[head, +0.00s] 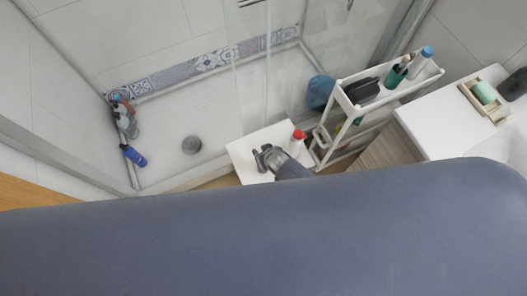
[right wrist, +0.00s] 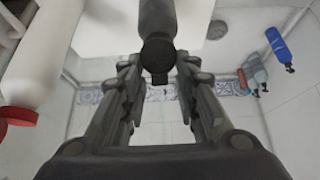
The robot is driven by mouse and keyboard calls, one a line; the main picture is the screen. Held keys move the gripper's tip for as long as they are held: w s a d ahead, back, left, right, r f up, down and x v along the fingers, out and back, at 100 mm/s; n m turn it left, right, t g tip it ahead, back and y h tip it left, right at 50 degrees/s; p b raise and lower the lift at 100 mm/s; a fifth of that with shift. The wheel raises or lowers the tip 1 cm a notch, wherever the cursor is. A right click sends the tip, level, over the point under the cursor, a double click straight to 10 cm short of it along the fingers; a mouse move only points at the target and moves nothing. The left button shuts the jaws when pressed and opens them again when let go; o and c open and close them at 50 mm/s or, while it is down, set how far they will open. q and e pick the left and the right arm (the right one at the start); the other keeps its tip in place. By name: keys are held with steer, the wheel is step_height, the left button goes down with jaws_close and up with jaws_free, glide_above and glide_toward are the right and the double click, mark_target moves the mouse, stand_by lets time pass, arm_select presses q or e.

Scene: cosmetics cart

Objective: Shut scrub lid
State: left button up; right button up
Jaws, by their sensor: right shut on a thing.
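My right gripper (head: 268,158) is over the white low table in the head view, with its arm coming up from below. In the right wrist view its two fingers (right wrist: 157,66) stand on either side of a dark grey cylindrical container (right wrist: 158,18), which I take to be the scrub. Its black end (right wrist: 158,52) lies between the fingertips, and the gripper is shut on it. A small black piece (right wrist: 159,79) sticks out beyond that end; I cannot tell whether the lid is open. In the head view the container is not clearly distinguishable. My left gripper is out of view.
A white bottle with a red cap (head: 298,140) stands close right of my right gripper on the white low table (head: 243,152). A white cart (head: 352,108) with cosmetics stands further right.

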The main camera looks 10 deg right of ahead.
steer(key=shift+s+f, duration=0.1)
steer(key=o, duration=1.1)
steer(key=shift+c, duration=0.2)
steer(key=v, duration=1.2)
